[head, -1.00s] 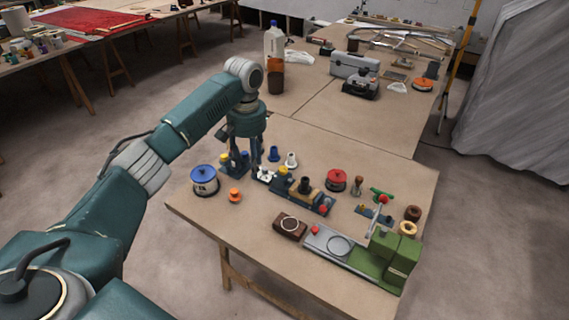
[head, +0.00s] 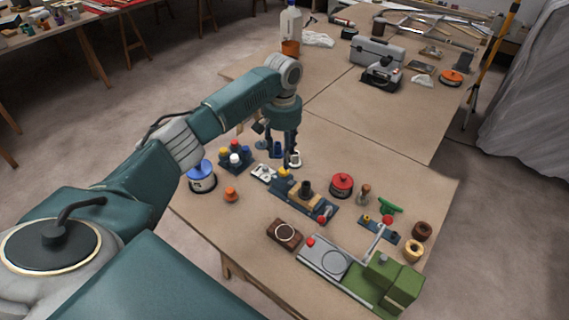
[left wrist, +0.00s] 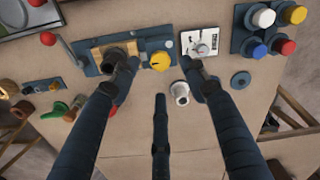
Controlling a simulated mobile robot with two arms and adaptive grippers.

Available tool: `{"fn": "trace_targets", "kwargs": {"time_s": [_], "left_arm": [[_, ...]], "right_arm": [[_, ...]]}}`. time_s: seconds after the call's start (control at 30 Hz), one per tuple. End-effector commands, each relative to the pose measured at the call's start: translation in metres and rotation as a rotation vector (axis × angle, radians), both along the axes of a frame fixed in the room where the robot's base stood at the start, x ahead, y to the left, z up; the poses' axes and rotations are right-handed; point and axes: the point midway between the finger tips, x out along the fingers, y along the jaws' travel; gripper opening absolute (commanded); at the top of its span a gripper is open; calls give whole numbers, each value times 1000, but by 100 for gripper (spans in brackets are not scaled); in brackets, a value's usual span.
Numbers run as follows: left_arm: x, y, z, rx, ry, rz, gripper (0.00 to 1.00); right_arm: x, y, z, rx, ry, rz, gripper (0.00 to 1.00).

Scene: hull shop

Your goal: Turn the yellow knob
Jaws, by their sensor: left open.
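A round yellow knob (head: 285,173) sits at the left end of a dark blue panel (head: 300,197), in front of my left gripper in the head view. It also shows in the left wrist view (left wrist: 160,62), with a dark stepped part on the same panel beside it. My left gripper (head: 280,152) is open and empty, fingers pointing down. In the left wrist view two of its fingers (left wrist: 158,68) reach up on either side of the knob, and the third is below it. I see no contact with the knob. My right gripper is in neither view.
A white dial plate (left wrist: 200,44) and a block with several coloured caps (left wrist: 268,30) are close by. A white ring-topped piece (left wrist: 180,92) lies near the fingers.

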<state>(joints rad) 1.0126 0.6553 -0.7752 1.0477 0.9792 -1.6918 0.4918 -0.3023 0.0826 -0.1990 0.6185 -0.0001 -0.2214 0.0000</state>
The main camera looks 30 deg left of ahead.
Motion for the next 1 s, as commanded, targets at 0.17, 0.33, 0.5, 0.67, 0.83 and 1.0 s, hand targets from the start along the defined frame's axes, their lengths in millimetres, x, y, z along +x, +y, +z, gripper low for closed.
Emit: {"fn": "trace_targets", "kwargs": {"time_s": [0.17, 0.33, 0.5, 0.67, 0.83, 1.0], "left_arm": [[-1, -1, -32, 0, 3, 1, 45], [0, -1, -54, -1, 2, 0, 45], [0, 0, -61, -1, 0, 0, 45], [0, 0, -62, -1, -1, 0, 45], [0, 0, -62, -1, -1, 0, 25], [0, 0, -61, -1, -1, 0, 0]], "right_arm": [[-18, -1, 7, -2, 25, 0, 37], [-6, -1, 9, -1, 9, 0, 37], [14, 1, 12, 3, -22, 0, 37], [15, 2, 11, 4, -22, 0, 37], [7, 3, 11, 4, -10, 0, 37], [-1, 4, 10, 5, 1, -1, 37]]}}
